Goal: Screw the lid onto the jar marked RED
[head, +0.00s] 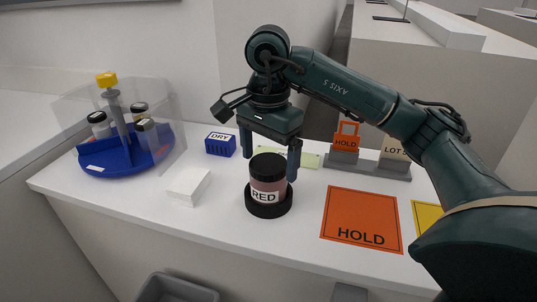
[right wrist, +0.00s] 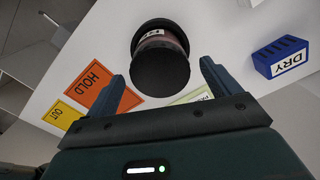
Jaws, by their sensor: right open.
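The jar marked RED (head: 264,195) stands upright in a round black holder (head: 270,211) near the table's front edge. A black lid (head: 268,164) sits on top of it, level as far as I see; I cannot tell how tightly it is on. The lid also shows in the right wrist view (right wrist: 160,73). My right gripper (head: 270,167) points down at the jar, fingers spread to either side of the lid. In the right wrist view its open fingertips (right wrist: 164,68) flank the lid with gaps. My left gripper is out of view.
A blue carousel (head: 110,165) with jars and a clear shield stands left. A white block (head: 188,185) and blue DRY box (head: 220,144) are nearer. The orange HOLD mat (head: 361,217) is right, with a grey sign rack (head: 370,168) behind. A pale green label (head: 308,160) lies behind the jar.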

